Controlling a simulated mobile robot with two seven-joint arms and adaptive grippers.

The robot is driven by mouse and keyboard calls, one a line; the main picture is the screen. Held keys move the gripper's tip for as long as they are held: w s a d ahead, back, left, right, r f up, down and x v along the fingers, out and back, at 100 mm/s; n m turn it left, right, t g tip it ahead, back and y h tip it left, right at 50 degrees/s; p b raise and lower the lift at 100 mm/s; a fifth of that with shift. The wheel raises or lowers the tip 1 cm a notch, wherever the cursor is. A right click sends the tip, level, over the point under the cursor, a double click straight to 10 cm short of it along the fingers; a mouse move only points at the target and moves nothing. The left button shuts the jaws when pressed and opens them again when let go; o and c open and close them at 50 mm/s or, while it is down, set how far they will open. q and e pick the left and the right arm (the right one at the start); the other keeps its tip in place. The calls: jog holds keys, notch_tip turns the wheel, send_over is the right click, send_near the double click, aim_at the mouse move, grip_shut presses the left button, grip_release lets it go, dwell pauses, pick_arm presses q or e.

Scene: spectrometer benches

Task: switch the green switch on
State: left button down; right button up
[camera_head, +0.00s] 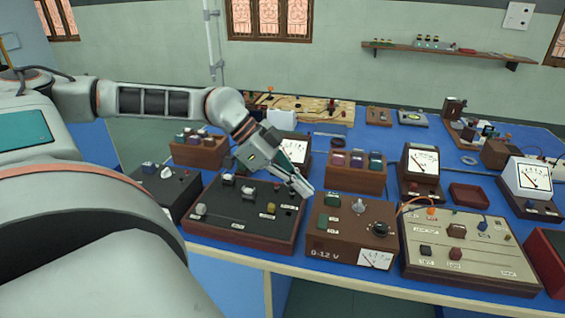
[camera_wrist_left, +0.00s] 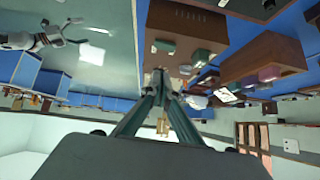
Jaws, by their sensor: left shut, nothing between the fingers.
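A brown box marked 0-12 V (camera_head: 340,238) stands at the front of the bench, with a dark knob, a metal toggle and a meter. Green parts sit on its top: one near the back left (camera_head: 332,201) and one at the left edge (camera_head: 321,221). I cannot tell which is the switch, or its position. My left gripper (camera_head: 306,191) is shut and empty, its tips just left of the box's back-left corner. The left wrist view shows the shut fingers (camera_wrist_left: 160,74) by the brown box, a green part (camera_wrist_left: 201,56) close by. My right gripper (camera_wrist_left: 78,32) appears there with fingers apart.
A dark panel box (camera_head: 240,228) lies left of the brown box, under my left forearm. A beige panel (camera_head: 470,262) lies close on the right. Behind stand a wooden rack (camera_head: 355,181) and a meter (camera_head: 421,162). The bench is crowded.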

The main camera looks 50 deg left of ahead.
pick_arm(q)
jog(key=v, duration=0.5)
pick_arm(e)
jog(key=shift+w+d+r, duration=0.15)
jog(key=shift+r, duration=0.3)
jog(key=shift+w+d+r, duration=0.15)
jog(key=shift+r, duration=0.25)
pick_arm(q)
jog(key=b, duration=0.8)
send_over(328, 217)
jog(key=s+a, duration=0.2)
jog(key=s, duration=0.1)
jog(key=shift+t, duration=0.3)
jog(key=f, duration=0.7)
jog(key=shift+a, duration=0.2)
jog(key=f, duration=0.1)
jog(key=w+f, duration=0.1)
jog(key=shift+d+f, duration=0.2)
jog(key=shift+f, duration=0.1)
jog(key=shift+a+f, duration=0.1)
jog(key=shift+f, duration=0.45)
pick_arm(e)
notch_tip(328, 217, down, 7)
jog(key=d, duration=0.1)
jog(key=shift+d+n, duration=0.2)
jog(key=shift+n, duration=0.1)
